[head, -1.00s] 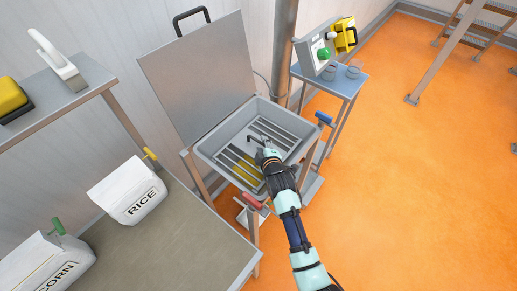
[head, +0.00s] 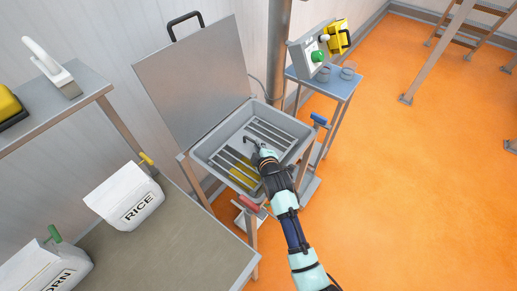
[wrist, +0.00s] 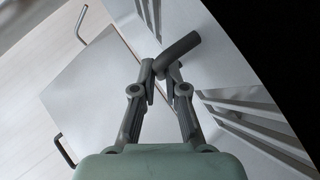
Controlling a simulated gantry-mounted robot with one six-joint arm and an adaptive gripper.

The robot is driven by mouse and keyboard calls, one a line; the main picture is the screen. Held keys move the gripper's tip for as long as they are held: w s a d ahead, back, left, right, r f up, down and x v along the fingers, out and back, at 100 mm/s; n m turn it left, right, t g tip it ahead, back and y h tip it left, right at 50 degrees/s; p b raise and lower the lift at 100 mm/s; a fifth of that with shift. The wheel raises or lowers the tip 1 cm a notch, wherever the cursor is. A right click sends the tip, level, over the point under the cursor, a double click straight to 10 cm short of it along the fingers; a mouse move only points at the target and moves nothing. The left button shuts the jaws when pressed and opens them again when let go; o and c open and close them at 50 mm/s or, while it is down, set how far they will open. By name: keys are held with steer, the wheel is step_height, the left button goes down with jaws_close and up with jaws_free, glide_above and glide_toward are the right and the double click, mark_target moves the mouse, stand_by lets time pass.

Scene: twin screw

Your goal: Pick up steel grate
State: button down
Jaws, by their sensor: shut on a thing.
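The steel grate (head: 277,134) is a set of parallel grey bars at the mouth of the open grey hopper (head: 206,154) in the head view. Some yellow shows beneath its near bars. In the wrist view the grate's bars (wrist: 248,96) run along the right side. My gripper (head: 259,149) reaches over the middle of the grate from the front. In the wrist view my gripper (wrist: 160,72) is shut on a bent grey handle (wrist: 181,46) that sticks up between its fingertips. My gripper and arm hide part of the grate's near right side.
The hopper's lid (head: 195,80) stands raised behind it. A rice bag (head: 125,195) and a corn bag (head: 50,272) sit on the left table (head: 170,250). A side table (head: 335,88) with a control box stands at the right.

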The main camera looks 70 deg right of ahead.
step_height(320, 180, up, 19)
steer(key=p, duration=0.3)
steer(key=shift+p, duration=0.35)
